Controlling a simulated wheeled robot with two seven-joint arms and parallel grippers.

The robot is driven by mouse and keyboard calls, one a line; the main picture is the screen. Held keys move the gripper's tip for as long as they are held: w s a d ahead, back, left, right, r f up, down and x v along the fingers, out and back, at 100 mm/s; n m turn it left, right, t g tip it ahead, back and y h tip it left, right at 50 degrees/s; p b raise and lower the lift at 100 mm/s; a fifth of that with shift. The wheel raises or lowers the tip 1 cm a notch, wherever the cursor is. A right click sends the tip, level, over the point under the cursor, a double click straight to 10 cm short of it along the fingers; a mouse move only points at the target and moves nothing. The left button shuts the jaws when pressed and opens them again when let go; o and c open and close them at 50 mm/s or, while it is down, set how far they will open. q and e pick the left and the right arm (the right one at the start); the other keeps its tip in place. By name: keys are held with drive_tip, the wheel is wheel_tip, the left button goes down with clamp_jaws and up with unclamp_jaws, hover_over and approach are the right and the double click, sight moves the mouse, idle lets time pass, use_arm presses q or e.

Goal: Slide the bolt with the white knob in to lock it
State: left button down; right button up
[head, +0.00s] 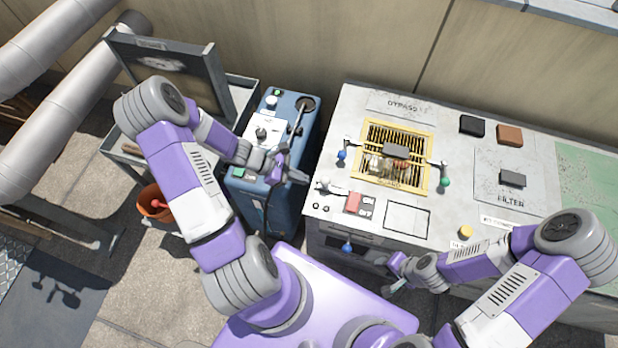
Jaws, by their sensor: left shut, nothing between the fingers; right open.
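A small metal bolt-like fitting (328,187) lies on the grey bench top near its left edge; a white knob on it is too small to make out. On the blue cabinet, a pale round knob (271,101) stands near the back, and a white plate (262,131) carries another small pale knob. I cannot tell which of these is the bolt in question. My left gripper (294,172) is shut and empty above the cabinet's right side, left of the bench fitting and apart from it. My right gripper (394,274) is open and empty by the bench's front edge.
The blue cabinet (307,165) stands left of the bench (335,125). A yellow-framed grille (427,160) has a blue knob (342,155) and a green knob (445,182) beside it. Another blue knob (347,248) is on the bench front. An orange bucket (149,201) stands at left.

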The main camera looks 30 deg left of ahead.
sight(325, 183)
use_arm(q)
drive_tip(key=shift+w+d+r, duration=0.2)
drive_tip(key=shift+w+d, duration=0.1)
drive_tip(key=shift+d, duration=0.3)
drive_tip(key=shift+w+d+r, duration=0.2)
drive_tip(key=shift+w+d, duration=0.1)
drive_tip(key=shift+d, duration=0.3)
drive_tip(key=d+b, duration=0.1)
drive_tip(key=d, duration=0.1)
drive_tip(key=w+d, duration=0.1)
drive_tip(key=d, duration=0.1)
drive_tip(key=shift+f+b, duration=0.1)
drive_tip(key=shift+b, duration=0.25)
drive_tip(key=shift+s, duration=0.1)
drive_tip(key=shift+d, duration=0.1)
